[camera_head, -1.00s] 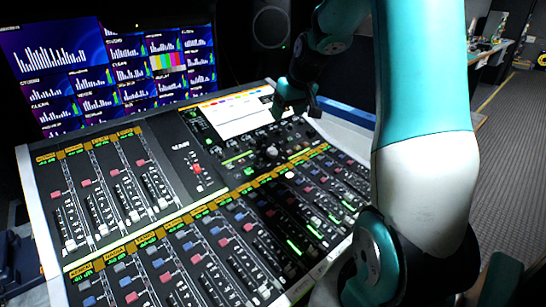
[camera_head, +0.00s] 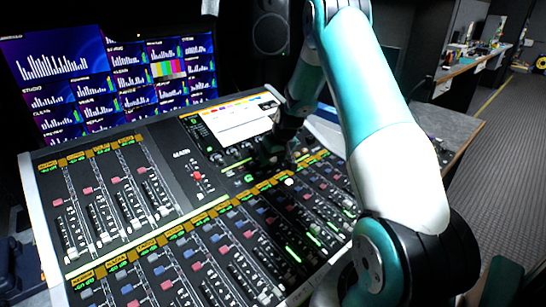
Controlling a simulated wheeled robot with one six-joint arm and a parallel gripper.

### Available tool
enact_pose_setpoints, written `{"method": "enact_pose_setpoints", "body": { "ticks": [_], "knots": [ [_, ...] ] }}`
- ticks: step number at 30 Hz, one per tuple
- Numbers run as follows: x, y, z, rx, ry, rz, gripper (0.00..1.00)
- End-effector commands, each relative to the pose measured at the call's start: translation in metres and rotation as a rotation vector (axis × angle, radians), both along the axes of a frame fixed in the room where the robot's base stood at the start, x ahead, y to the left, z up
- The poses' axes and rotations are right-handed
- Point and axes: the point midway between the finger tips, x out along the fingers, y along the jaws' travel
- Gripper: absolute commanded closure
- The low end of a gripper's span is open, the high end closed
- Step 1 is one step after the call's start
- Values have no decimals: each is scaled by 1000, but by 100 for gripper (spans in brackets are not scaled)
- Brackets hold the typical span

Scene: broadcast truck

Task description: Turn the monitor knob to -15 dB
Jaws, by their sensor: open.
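The mixing console (camera_head: 165,150) fills the left and middle of the view, with rows of faders and a lit screen (camera_head: 237,118) near its far right. My gripper (camera_head: 273,157) is low over the knob area below that screen, pointing down. It is dark against the dark panel, and its jaws are open. The large pale knob in that area is hidden behind my gripper. I cannot tell whether the fingers touch it or stand around it. The knob's pointer and dB marks cannot be read.
A wall of monitors (camera_head: 110,80) stands behind the console at the left. A black speaker (camera_head: 270,27) is behind the console. A side desk (camera_head: 470,62) runs along the right, with open floor (camera_head: 500,150) beside it.

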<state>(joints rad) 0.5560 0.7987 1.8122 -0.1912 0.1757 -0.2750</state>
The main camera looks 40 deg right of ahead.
Motion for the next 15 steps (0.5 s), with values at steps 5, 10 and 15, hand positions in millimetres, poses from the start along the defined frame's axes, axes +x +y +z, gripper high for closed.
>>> {"method": "enact_pose_setpoints", "body": {
  "ticks": [5, 10, 15],
  "knots": [
    [2, 0, -4, 0, 0, 0, 37],
    [2, 0, -4, 0, 0, 0, 37],
    [2, 0, -4, 0, 0, 0, 76]
  ]
}}
